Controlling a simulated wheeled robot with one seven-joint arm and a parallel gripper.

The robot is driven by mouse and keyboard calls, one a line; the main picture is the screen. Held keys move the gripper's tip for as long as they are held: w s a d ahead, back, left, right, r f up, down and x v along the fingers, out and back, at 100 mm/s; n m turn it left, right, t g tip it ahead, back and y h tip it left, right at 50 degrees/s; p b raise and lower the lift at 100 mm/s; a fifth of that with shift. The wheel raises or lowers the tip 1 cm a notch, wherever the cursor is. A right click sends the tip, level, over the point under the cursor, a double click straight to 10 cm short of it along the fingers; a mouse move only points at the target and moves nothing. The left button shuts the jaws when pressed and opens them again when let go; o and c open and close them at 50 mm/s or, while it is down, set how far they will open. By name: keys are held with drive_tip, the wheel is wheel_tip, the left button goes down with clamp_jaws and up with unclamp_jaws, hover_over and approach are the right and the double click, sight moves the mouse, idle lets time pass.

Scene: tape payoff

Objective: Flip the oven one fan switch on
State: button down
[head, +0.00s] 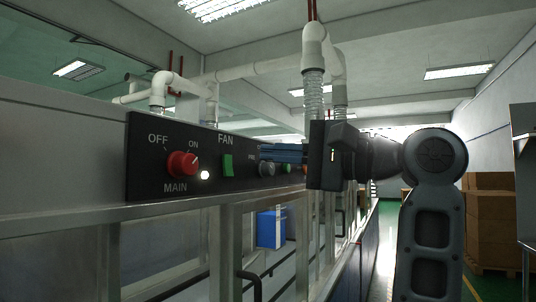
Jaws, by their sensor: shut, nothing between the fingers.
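A black control panel (140,165) is on the front of the oven at left. The green fan switch (227,165) sits under the FAN label; its exact tilt is hard to tell. A red main knob (182,164) is to its left, between OFF and ON marks, with a lit white lamp (204,175) between knob and switch. My gripper (265,153) is shut and empty, its blue-grey fingers pointing left along the panel. The tips are to the right of the fan switch, apart from it in the picture, and hide part of the panel's right side.
A grey knob (266,169) and a green button (284,168) show just under my fingers. White pipes (313,60) rise above. A metal rail (120,212) runs below the panel. Cardboard boxes (490,225) stand at right, beyond a clear aisle.

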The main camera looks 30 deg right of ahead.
drive_tip(key=r+v, duration=0.1)
drive_tip(key=v, duration=0.6)
drive_tip(key=shift+s+d+r, duration=0.2)
drive_tip(key=shift+s+r, duration=0.1)
